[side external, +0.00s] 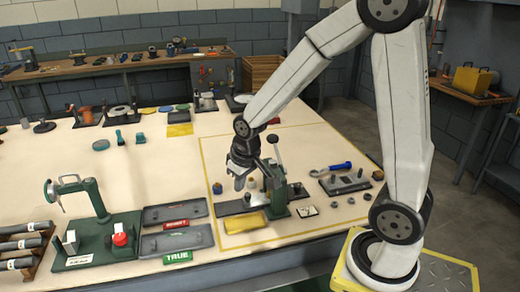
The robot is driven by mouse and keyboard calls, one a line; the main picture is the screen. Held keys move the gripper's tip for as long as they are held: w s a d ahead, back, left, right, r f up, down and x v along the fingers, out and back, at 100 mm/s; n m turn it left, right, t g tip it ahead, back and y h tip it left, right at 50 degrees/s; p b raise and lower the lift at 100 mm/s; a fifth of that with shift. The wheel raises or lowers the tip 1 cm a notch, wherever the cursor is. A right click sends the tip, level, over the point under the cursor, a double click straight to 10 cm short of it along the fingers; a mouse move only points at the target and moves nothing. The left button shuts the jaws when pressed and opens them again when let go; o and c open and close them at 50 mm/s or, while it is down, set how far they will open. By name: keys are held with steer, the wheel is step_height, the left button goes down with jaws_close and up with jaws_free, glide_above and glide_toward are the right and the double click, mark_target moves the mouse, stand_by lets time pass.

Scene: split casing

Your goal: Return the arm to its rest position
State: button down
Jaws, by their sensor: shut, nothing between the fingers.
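My gripper (239,183) hangs at the end of my white arm, pointing down above the yellow-outlined work area. It is shut with nothing held. It is close to a green lever press (276,190) with an upright black-knobbed handle; the press stands just right of the gripper in the picture. I cannot tell the exact gap between them. A split casing is not clearly made out among the small parts.
Grey trays (176,241) and a green fixture (95,240) stand at the left.

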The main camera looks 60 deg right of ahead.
steer(key=s+a+f+n, duration=0.1)
steer(key=s+a, duration=0.4)
steer(key=s, duration=0.2)
steer(key=shift+s+f+n, duration=0.2)
steer(key=shift+f+n, duration=0.15)
steer(key=shift+n, duration=0.05)
